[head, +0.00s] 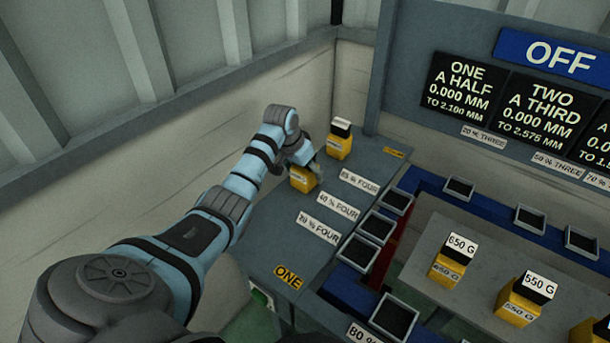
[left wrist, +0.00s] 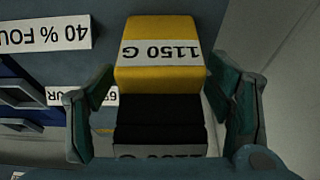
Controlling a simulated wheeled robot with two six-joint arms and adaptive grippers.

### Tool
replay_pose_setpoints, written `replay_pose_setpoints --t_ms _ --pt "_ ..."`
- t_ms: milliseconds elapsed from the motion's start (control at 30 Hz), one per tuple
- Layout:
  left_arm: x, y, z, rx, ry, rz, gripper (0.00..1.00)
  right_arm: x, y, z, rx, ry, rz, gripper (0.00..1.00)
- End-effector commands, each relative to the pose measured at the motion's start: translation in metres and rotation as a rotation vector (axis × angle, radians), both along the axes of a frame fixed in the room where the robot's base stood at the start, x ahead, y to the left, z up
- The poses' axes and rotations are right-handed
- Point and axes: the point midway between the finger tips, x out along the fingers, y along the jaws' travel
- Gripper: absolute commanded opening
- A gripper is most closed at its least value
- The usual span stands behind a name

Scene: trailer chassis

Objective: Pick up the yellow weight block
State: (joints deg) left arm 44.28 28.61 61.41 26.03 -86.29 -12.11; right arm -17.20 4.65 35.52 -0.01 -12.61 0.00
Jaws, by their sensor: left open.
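A yellow weight block (head: 303,181) stands on the grey bench, beside the percent labels, with its top hidden by my gripper in the head view. In the left wrist view the yellow block (left wrist: 157,38) shows a white 1150 G label and a black upper part between the fingers. My left gripper (head: 309,166) is open at this block, with one finger on each side; its fingers also show in the left wrist view (left wrist: 163,115). I see a gap at the right finger; contact at the left is unclear. My right gripper is not in view.
Another yellow block (head: 339,146) with a black top stands farther back on the bench. More weight blocks, marked 650 G (head: 447,270) and 550 G (head: 518,304), stand on a grey table at right. Black trays (head: 376,227) line the bench edge. A wall (head: 240,125) rises behind my arm.

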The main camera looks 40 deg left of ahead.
Motion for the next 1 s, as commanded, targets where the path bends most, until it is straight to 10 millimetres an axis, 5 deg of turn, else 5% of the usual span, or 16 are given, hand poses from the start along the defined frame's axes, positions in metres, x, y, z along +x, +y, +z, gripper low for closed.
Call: replay_pose_setpoints --t_ms 200,667,1000 --pt "0.0009 0.0005 -0.0021 0.002 -0.002 0.001 0.73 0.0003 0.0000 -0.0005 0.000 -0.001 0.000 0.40" --pt "0.0008 0.0002 -0.0018 0.001 -0.001 0.000 0.00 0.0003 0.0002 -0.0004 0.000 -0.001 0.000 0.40" --pt "0.0018 0.0004 0.0011 0.002 -0.006 0.001 0.00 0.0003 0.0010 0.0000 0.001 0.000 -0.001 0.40"
